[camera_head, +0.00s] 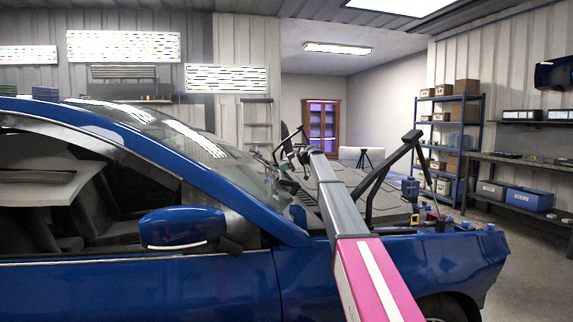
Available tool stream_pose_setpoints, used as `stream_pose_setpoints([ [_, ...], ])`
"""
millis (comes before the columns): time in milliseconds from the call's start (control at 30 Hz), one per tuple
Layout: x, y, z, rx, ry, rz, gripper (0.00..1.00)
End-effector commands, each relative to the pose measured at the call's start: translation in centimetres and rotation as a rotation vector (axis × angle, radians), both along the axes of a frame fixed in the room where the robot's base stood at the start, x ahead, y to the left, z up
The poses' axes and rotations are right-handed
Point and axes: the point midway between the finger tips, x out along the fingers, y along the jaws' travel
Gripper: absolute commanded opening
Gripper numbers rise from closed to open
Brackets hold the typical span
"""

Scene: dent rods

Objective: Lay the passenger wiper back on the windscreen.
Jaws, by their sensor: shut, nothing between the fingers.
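The blue car's windscreen (215,150) slopes down to the right from the roof, with pale reflections on it. I cannot clearly pick out the passenger wiper. A thin dark bar (292,135) rises near the base of the windscreen on the far side; I cannot tell whether it is the wiper or another part of the car. My arm reaches from the bottom of the picture over the front wing. My gripper (300,149) is at its far end, small and dark, close to that bar. It is shut and empty, and its fingertips are hard to make out.
A black bent bar (391,172) stands up from the engine bay, right of my arm. The blue door mirror (182,228) sticks out at the near side. Blue shelving (447,140) and a workbench stand at the right. The floor at the lower right is clear.

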Motion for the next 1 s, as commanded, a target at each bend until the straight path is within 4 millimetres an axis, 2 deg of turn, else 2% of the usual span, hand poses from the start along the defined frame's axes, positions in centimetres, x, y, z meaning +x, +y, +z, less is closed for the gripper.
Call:
stream_pose_setpoints([
  [33, 0.0, 0.4, -0.8, -0.007, 0.004, 0.002, 0.00],
  [200, 0.0, 0.8, -1.5, -0.012, 0.006, 0.005, 0.00],
  [667, -0.2, 1.2, -1.9, -0.013, 0.010, 0.013, 0.00],
  [867, -0.5, 0.2, -1.4, -0.011, 0.009, 0.011, 0.00],
  [1000, -0.9, -1.5, -0.4, -0.009, 0.007, 0.008, 0.00],
])
